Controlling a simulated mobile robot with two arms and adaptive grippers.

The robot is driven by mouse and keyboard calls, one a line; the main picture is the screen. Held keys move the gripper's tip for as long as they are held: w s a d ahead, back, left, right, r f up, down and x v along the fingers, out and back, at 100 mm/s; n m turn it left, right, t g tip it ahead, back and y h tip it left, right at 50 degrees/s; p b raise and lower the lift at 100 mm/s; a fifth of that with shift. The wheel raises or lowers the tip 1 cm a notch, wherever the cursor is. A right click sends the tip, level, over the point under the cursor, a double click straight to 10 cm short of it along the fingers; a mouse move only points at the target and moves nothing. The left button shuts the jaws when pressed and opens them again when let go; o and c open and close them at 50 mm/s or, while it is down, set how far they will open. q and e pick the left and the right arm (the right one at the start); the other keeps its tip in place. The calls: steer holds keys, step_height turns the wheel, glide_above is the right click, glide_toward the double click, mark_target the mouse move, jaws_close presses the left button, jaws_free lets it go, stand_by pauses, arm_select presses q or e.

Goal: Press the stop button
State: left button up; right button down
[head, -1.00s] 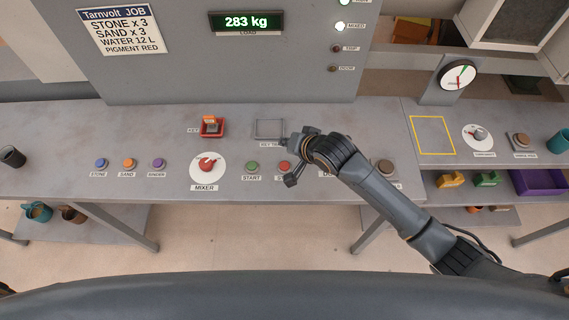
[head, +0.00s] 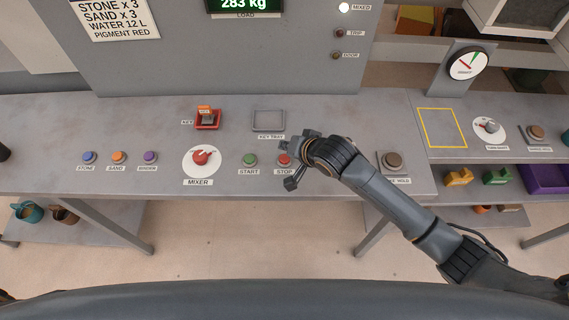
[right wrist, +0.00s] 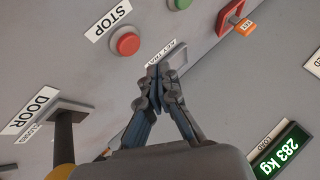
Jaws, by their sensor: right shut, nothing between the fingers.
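The red stop button (head: 284,159) sits on the grey console top, with its STOP label just below it in the head view. In the right wrist view the stop button (right wrist: 125,41) is fully visible, left of the fingertips and apart from them in the picture. My right gripper (head: 287,143) is beside the button in the head view, its arm coming in from the right. In the right wrist view the right gripper (right wrist: 158,72) has its fingertips together with nothing between them. Its height above the console is hard to judge. My left gripper is not in view.
The green start button (head: 250,159) is left of stop, and the red mixer knob (head: 201,158) is farther left. The key tray (head: 268,120) lies behind. The red key holder (head: 207,118) stands at the back.

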mark_target(282, 155)
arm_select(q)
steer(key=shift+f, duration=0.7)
arm_select(e)
steer(key=shift+f, duration=1.4)
steer(key=shift+f, duration=0.15)
steer(key=shift+f, duration=0.25)
arm_select(q)
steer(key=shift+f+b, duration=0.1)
steer(key=shift+b, duration=0.2)
arm_select(e)
steer(key=shift+f, duration=0.55)
steer(key=shift+r, duration=0.1)
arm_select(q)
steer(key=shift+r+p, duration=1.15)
arm_select(e)
steer(key=shift+r, duration=0.85)
step_height(282, 155, up, 5)
steer(key=p, duration=0.5)
steer(key=shift+p, duration=0.35)
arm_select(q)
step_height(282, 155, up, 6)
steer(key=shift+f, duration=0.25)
